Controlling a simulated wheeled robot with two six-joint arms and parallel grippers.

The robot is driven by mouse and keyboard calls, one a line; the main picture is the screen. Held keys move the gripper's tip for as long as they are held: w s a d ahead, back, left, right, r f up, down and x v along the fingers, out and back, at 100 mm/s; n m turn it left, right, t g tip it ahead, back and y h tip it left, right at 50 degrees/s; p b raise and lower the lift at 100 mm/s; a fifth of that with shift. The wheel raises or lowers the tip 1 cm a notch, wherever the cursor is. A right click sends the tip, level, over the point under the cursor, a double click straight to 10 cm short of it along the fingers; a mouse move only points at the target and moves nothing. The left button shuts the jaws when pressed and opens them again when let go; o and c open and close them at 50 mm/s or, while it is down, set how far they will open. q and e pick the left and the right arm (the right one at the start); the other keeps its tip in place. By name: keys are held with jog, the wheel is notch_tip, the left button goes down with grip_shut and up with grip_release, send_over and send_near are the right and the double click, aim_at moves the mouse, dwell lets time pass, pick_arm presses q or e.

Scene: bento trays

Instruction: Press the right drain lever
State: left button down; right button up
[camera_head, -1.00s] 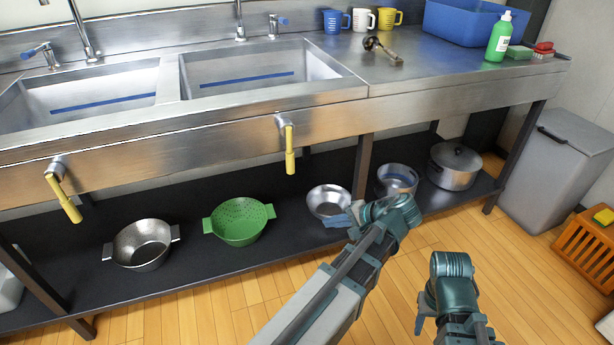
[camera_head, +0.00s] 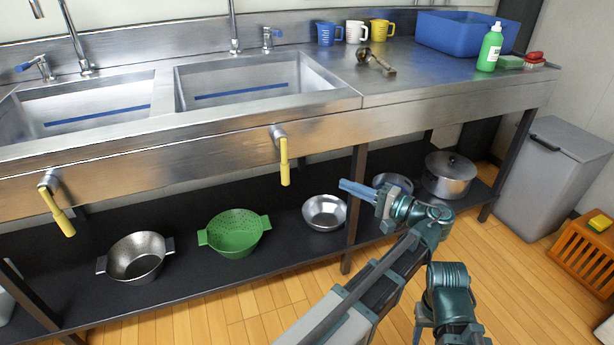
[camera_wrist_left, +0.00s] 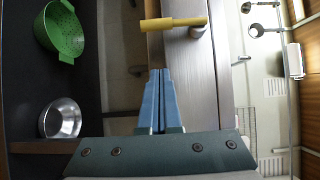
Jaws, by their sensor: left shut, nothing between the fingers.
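The right drain lever (camera_head: 284,162) has a yellow handle hanging almost straight down from a metal pivot on the sink's front panel. In the left wrist view the lever (camera_wrist_left: 173,23) lies across the picture beyond my fingertips, with a gap between. My left gripper (camera_head: 357,190) is shut and empty, its blue fingers pointing left, to the right of and slightly below the lever in the head view. It also shows in the left wrist view (camera_wrist_left: 158,76). My right gripper (camera_head: 421,325) is low in the head view, and its fingers are mostly hidden.
The left drain lever (camera_head: 57,208) hangs tilted under the left basin. A metal bowl (camera_head: 324,212), a green colander (camera_head: 234,233) and a metal colander (camera_head: 139,257) stand on the lower shelf. A dark table leg (camera_head: 354,210) is close to my left fingers.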

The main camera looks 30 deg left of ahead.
aim_at(283, 160)
pick_arm(q)
jog(key=s+a, duration=0.1)
jog(key=a, duration=1.2)
jog(key=shift+s, duration=0.15)
